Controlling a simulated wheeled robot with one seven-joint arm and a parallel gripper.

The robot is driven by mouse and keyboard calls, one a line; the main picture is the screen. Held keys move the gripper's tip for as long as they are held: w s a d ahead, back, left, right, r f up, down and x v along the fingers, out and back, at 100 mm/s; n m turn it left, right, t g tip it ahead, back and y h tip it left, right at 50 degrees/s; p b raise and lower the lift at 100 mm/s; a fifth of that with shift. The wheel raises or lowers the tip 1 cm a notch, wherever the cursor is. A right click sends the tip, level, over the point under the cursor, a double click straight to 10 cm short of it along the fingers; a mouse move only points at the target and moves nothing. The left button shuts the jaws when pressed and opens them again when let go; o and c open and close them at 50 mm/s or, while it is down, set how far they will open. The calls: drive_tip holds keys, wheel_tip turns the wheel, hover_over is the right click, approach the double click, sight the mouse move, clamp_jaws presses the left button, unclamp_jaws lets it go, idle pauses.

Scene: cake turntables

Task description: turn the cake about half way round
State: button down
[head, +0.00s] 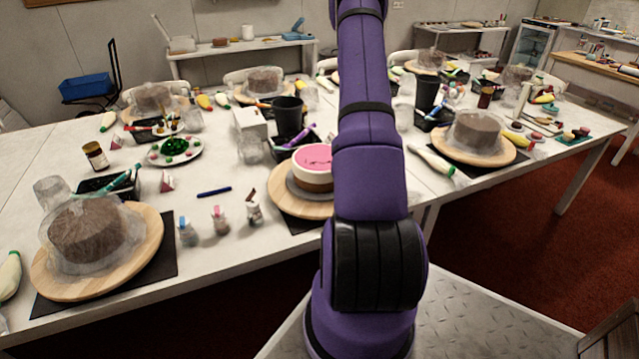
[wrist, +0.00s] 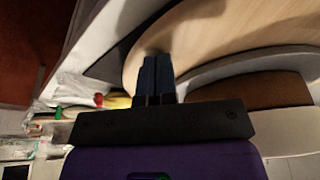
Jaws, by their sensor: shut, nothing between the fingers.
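The cake (head: 316,163) has a pink top with dark writing, a white upper side and a brown lower side. It stands on a grey disc on a round wooden turntable (head: 291,203); my purple arm hides their right part in the head view. In the wrist view the wooden board (wrist: 215,30), the grey disc (wrist: 235,65) and the cake's brown side (wrist: 262,90) show close up. My gripper (wrist: 156,60) is shut and empty, its fingertips against the board in the picture, beside the disc. I cannot tell whether they touch the wood. The head view hides the gripper behind my arm.
Wrapped brown cakes on turntables stand at the front left (head: 86,230) and the right (head: 477,133). Bare tabletop shows to the left of the cake.

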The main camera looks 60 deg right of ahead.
drive_tip(key=shift+s+d, duration=0.15)
drive_tip(key=shift+d, duration=0.15)
drive_tip(key=shift+r, duration=1.4)
wheel_tip(320, 180, up, 6)
drive_tip(key=shift+a, duration=0.1)
